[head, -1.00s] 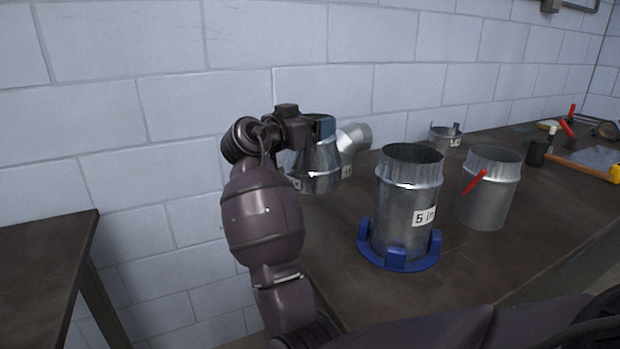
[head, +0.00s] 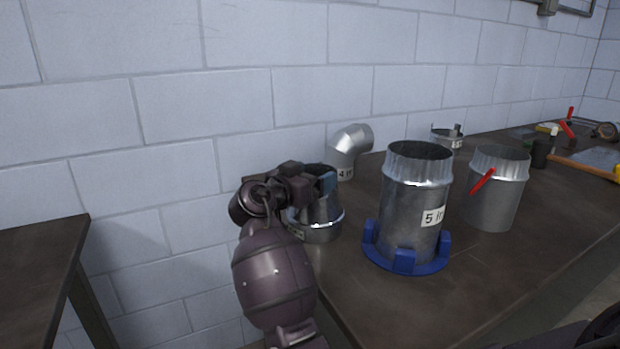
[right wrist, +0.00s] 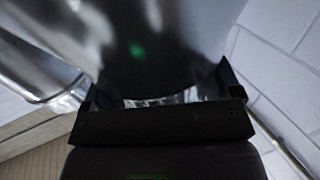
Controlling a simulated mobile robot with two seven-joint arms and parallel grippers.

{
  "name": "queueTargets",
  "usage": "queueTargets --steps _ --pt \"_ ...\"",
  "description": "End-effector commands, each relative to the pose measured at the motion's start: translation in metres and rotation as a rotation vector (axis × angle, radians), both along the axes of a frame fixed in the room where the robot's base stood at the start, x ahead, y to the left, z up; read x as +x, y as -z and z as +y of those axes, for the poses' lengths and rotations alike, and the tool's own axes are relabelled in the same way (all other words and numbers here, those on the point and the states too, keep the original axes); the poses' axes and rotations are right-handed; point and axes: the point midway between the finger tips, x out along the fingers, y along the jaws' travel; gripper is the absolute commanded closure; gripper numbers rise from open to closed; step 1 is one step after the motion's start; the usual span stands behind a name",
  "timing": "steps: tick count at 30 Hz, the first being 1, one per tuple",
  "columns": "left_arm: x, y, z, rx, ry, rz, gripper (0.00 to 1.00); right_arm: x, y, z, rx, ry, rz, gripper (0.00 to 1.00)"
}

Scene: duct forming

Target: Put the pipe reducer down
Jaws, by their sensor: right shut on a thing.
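The pipe reducer (head: 318,222) is a shiny metal cone with a wider lower rim, at the left end of the workbench in the head view. My right gripper (head: 322,182) is shut on its upper part, and the reducer is upright. Its lower rim is at or just above the bench top; I cannot tell if it touches. In the right wrist view the reducer's metal wall (right wrist: 150,50) fills the space beyond the dark jaw (right wrist: 160,120). My left gripper is not in view.
A 5 in pipe (head: 415,200) stands in a blue ring holder (head: 405,262) right of the reducer. A 4 in elbow (head: 350,145) stands behind. The bench's left front edge is close by.

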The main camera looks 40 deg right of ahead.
Motion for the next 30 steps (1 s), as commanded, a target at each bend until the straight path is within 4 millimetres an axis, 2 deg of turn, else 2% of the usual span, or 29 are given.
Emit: queueTargets --steps 10,11,13,23,30 --pt "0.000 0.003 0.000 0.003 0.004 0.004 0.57 0.000 0.002 0.000 0.000 0.000 -0.001 0.61" --pt "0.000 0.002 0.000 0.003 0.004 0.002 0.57 0.000 0.001 0.000 0.000 0.000 -0.002 0.12" --pt "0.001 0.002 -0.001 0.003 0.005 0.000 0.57 0.000 0.001 0.000 0.000 0.000 -0.002 0.01" --pt "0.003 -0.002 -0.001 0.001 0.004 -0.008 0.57 0.000 -0.004 0.001 0.001 -0.001 -0.004 0.00" --pt "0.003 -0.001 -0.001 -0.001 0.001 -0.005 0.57 -0.005 -0.002 0.036 0.002 -0.004 -0.003 0.00"
